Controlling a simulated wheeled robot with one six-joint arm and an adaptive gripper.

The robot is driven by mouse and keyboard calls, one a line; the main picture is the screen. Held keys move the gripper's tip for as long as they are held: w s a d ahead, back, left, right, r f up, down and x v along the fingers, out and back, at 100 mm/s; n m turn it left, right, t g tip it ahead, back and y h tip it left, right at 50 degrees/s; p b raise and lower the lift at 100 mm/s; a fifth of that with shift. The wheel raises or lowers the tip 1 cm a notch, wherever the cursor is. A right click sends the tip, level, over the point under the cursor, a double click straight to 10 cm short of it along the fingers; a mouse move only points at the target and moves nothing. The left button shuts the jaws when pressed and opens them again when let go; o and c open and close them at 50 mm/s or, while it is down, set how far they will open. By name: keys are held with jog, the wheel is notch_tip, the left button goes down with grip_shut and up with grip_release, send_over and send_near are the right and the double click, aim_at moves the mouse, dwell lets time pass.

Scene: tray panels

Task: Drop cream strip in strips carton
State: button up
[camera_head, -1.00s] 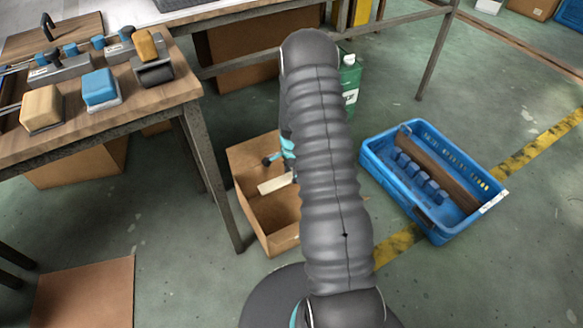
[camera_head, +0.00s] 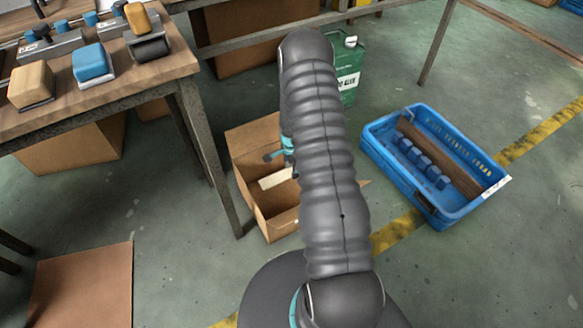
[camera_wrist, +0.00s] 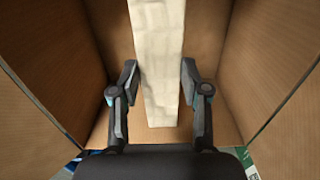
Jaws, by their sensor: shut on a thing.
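The strips carton (camera_head: 247,184) is an open brown cardboard box on the floor, partly hidden behind my arm in the head view. The cream strip (camera_head: 275,179) is a long pale bar inside the carton's opening. In the wrist view the strip (camera_wrist: 158,45) runs lengthwise between the two fingers of my gripper (camera_wrist: 160,80), which is shut on it. The carton's walls (camera_wrist: 60,50) stand on both sides of it there. I cannot tell whether the strip touches the carton's bottom. Only a little of my gripper (camera_head: 279,155) shows in the head view.
A blue crate (camera_head: 395,180) with a brown bar and several blue blocks stands right of the carton. A green canister (camera_head: 349,75) stands behind. A workbench (camera_head: 150,85) with blocks is at the left, its leg close to the carton. Floor between carton and crate is clear.

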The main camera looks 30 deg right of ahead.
jog(key=o, duration=1.1)
jog(key=shift+o, duration=0.7)
jog(key=shift+r, duration=0.1)
jog(key=shift+r+p, duration=1.3)
jog(key=shift+r, duration=3.1)
